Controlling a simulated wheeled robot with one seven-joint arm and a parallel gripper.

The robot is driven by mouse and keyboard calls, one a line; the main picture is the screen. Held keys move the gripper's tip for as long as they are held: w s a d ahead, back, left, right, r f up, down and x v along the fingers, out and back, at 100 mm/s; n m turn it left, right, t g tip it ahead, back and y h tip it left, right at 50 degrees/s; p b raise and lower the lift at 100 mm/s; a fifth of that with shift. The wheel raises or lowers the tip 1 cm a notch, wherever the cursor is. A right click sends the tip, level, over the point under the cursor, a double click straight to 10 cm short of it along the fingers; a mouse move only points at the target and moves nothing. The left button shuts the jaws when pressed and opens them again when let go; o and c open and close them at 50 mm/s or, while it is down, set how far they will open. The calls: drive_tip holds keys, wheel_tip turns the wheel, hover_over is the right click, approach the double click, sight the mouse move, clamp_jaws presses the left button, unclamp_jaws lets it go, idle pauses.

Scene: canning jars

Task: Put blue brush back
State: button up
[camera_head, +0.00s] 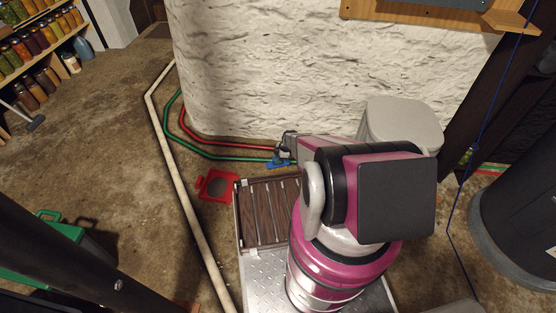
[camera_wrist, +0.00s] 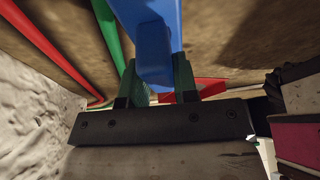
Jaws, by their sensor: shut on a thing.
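The blue brush (camera_head: 278,162) is in the head view near the foot of the white stone wall, by the red and green pipes. My gripper (camera_head: 286,154) is shut on it at the end of my outstretched arm. In the wrist view the blue brush (camera_wrist: 150,35) sits between the two fingers of my gripper (camera_wrist: 157,80) and reaches up past the top edge of the picture. Its far end is out of the wrist view. I cannot tell whether it touches the floor.
A red object with a round dark middle (camera_head: 216,186) lies on the floor to the left. A slatted wooden piece (camera_head: 268,215) is nearer. A white pipe (camera_head: 180,190) runs along the floor. A grey bin (camera_head: 400,118) stands behind my arm. Jar shelves (camera_head: 40,50) are far left, with open floor between.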

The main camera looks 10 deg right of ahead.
drive_tip(key=o, duration=0.9)
drive_tip(key=shift+f, duration=0.1)
drive_tip(key=v, duration=1.2)
drive_tip(key=s+a+r+m+h, duration=0.1)
drive_tip(key=s+r+m, duration=0.5)
drive_tip(key=r, duration=0.6)
drive_tip(key=s+a+r+m+h, duration=0.2)
drive_tip(key=s+r+m, duration=0.4)
drive_tip(key=r, duration=0.7)
drive_tip(key=s+a+r+m+h, duration=0.1)
drive_tip(key=s+r+m, duration=0.5)
drive_tip(key=s+r, duration=0.3)
wheel_tip(320, 180, up, 4)
drive_tip(key=shift+s+a+f+m+h, duration=0.1)
drive_tip(key=shift+s+a+m+h, duration=0.2)
drive_tip(key=shift+s+a+m, duration=0.1)
